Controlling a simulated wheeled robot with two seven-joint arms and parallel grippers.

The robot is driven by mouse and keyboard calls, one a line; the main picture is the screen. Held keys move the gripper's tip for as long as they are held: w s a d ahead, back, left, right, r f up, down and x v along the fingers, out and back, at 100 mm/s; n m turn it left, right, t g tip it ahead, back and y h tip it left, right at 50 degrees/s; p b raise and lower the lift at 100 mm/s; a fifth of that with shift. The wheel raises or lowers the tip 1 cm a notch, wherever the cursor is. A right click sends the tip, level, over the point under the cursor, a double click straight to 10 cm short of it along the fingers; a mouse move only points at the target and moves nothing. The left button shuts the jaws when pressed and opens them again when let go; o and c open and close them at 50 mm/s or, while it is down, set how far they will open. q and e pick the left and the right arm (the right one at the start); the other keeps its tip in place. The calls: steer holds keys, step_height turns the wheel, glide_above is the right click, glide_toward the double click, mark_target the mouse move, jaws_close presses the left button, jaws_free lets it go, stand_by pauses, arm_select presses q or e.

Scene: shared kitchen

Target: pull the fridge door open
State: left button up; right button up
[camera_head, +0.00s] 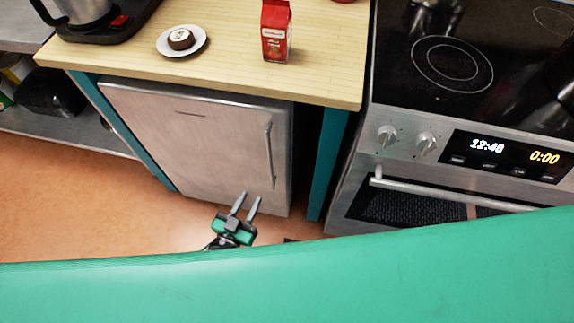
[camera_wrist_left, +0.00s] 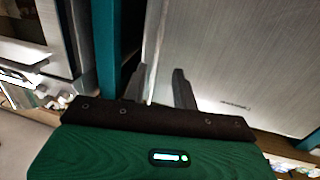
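The silver fridge door (camera_head: 190,140) is shut under the wooden counter in the head view. Its upright bar handle (camera_head: 269,155) is near the door's right edge. My left gripper (camera_head: 252,202) is in front of the door's lower right part, below and left of the handle in the picture. Its two grey fingers are apart with nothing seen between them. In the left wrist view the fingers (camera_wrist_left: 160,85) are also apart, in front of the door (camera_wrist_left: 225,60). I cannot clearly tell the handle there. My right gripper is in neither view.
The oven (camera_head: 450,190) with its bar handle stands right of the fridge. A teal counter leg (camera_head: 327,160) stands between them. A red carton (camera_head: 276,32) and a plate (camera_head: 198,48) with a small cake are on the counter (camera_head: 330,75). Orange floor (camera_head: 80,200) is clear at left.

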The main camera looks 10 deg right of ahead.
mark_target(270, 162)
arm_select(q)
steer(key=x, duration=1.4)
steer(key=shift+s+d+r, duration=0.1)
steer(key=shift+s+r, duration=0.05)
steer(key=shift+r, duration=0.25)
jaws_close()
